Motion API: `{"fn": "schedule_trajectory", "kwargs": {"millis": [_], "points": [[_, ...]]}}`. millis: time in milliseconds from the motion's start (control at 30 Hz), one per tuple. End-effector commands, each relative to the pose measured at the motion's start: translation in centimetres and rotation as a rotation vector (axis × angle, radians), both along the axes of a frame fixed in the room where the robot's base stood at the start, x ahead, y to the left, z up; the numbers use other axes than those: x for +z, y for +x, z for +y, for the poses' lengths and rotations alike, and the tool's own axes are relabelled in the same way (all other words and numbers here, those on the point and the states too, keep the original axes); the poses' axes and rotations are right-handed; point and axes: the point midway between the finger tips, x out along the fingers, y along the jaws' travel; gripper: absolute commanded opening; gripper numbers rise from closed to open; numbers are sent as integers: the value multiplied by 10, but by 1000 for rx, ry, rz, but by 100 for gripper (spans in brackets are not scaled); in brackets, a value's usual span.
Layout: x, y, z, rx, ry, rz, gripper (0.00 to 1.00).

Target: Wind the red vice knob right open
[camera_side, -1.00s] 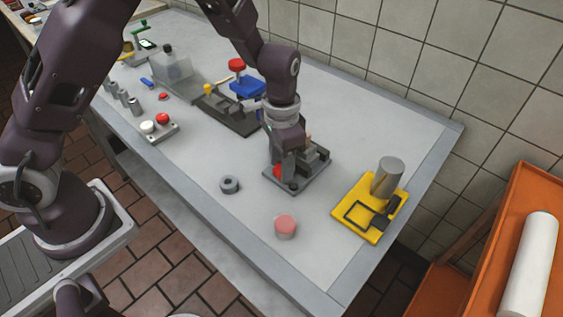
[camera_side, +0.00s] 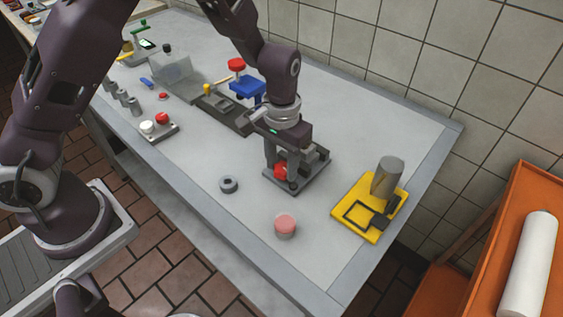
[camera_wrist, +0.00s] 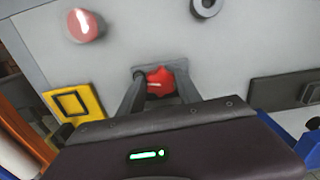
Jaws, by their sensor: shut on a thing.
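The red vice knob (camera_side: 281,171) is at the front of a small dark grey vice (camera_side: 312,177) on the table. My gripper (camera_side: 281,178) points down over the vice, with one finger on each side of the knob. In the wrist view the red knob (camera_wrist: 160,82) sits between the two dark fingers of my gripper (camera_wrist: 160,90), and a pale mark shows on it. The fingers are shut on the knob. My gripper's body hides most of the vice in the wrist view, and its jaws are partly hidden in the side view.
A grey ring (camera_side: 228,184) and a pink-topped round piece (camera_side: 285,226) lie in front of the vice. A yellow fixture (camera_side: 372,224) with a grey cylinder (camera_side: 387,177) stands to the right. A button box (camera_side: 158,129) is at the left. Bare table lies between them.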

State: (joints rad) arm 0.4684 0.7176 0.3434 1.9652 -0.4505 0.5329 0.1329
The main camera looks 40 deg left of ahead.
Motion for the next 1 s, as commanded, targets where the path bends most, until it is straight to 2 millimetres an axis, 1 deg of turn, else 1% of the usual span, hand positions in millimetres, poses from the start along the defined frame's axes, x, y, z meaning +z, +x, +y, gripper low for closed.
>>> {"fn": "schedule_trajectory", "kwargs": {"millis": [200,400,933,967,1000], "points": [[0,0,-1,117,-1,0,0],[0,0,-1,180,-1,0,0],[0,0,-1,204,-1,0,0],[0,0,-1,204,-1,0,45],[0,0,-1,203,-1,0,53]]}}
